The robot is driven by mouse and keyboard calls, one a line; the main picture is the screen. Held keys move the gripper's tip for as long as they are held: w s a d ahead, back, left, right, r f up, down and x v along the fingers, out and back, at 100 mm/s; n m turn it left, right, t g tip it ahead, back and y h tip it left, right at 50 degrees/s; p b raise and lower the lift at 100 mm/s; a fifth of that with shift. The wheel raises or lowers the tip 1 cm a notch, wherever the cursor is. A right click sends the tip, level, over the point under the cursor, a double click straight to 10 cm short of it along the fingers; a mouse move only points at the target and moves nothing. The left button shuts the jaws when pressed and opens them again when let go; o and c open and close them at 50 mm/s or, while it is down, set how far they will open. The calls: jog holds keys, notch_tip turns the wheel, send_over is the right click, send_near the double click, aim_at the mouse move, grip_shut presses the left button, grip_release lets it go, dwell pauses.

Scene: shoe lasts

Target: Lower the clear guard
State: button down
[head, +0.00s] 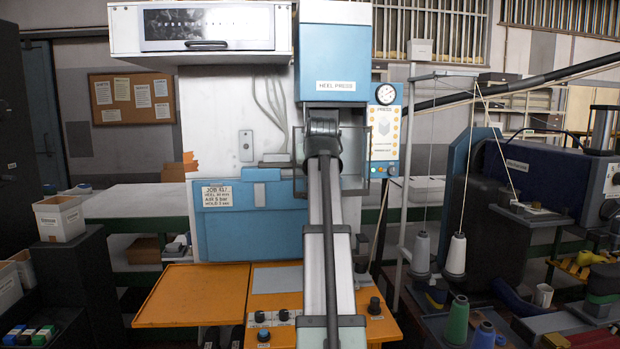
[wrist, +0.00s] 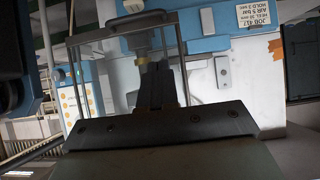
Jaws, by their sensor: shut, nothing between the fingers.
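The clear guard (head: 355,165) is a see-through box with a thin grey frame. It sits below the blue heel press head (head: 334,60) in the head view. In the wrist view, which is turned over, the guard's frame (wrist: 183,70) surrounds the view beyond my fingers, and a dark handle bar (wrist: 143,22) runs along its edge. My gripper (wrist: 154,78) is shut and empty, pointing towards the guard. In the head view my dark wrist and arm cover the middle of the guard and hide the fingertips. I cannot tell whether the fingers touch the guard.
A blue panel with a job label (head: 217,195) is left of the guard. A gauge panel (head: 386,130) stands close on its right. Below are an orange control table (head: 190,293) and knobs (head: 374,305). Thread cones (head: 455,255) and a blue machine (head: 545,180) crowd the right.

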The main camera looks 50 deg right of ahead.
jog(key=w+d+f, duration=0.5)
jog(key=f, duration=0.4)
jog(key=shift+w+d, duration=0.35)
jog(key=shift+w, duration=0.05)
notch_tip(320, 180, down, 20)
dwell(0.5)
jog(key=shift+r, duration=0.1)
dwell(0.3)
jog(key=w+d+r+v, duration=0.1)
jog(key=r+v, duration=0.1)
jog(key=v, duration=1.1)
jog(key=shift+r, duration=0.25)
